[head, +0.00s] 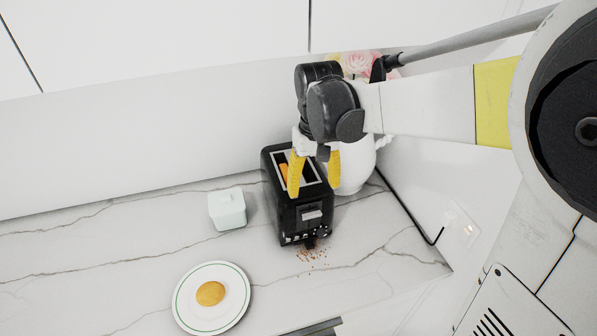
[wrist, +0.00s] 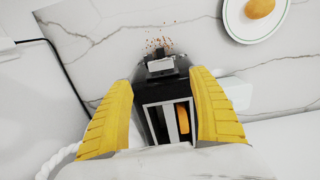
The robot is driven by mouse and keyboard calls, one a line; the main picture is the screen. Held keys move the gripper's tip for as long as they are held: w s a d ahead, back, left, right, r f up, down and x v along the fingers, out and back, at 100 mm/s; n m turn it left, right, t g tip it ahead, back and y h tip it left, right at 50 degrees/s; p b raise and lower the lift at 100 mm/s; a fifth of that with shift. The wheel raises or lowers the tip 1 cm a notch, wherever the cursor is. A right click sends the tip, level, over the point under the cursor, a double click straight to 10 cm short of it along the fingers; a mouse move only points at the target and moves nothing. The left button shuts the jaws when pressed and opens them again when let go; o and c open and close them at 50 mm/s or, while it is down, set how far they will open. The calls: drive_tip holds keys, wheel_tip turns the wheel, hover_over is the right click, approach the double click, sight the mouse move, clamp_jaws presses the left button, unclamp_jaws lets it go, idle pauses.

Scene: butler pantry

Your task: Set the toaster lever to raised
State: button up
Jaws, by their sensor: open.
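A black toaster (head: 283,218) stands on the marble counter, with a slotted metal top. It also shows in the wrist view (wrist: 148,92), between my fingers. An orange-brown slice of bread (wrist: 183,117) sits in one slot. A pale lever-like piece (head: 312,215) shows on the toaster's front end, also seen in the wrist view (wrist: 160,65); I cannot tell its exact height setting. My gripper (head: 315,184) is open above the toaster top, its yellow fingers pointing down, one to each side in the wrist view (wrist: 163,82). Nothing is held.
A white pitcher-like vessel (head: 352,173) stands close behind the toaster at right, with pink flowers (head: 358,63) above. A pale lidded box (head: 227,209) is at left. A white plate (head: 184,296) holds a bun (head: 210,293). Crumbs (head: 313,255) lie before the toaster. A cord reaches the wall outlet (head: 464,232).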

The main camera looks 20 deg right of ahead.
sight(312, 214)
wheel_tip(312, 214, down, 10)
drive_tip(key=shift+r+b, duration=0.1)
drive_tip(key=shift+b, duration=1.05)
drive_tip(key=shift+c, duration=0.6)
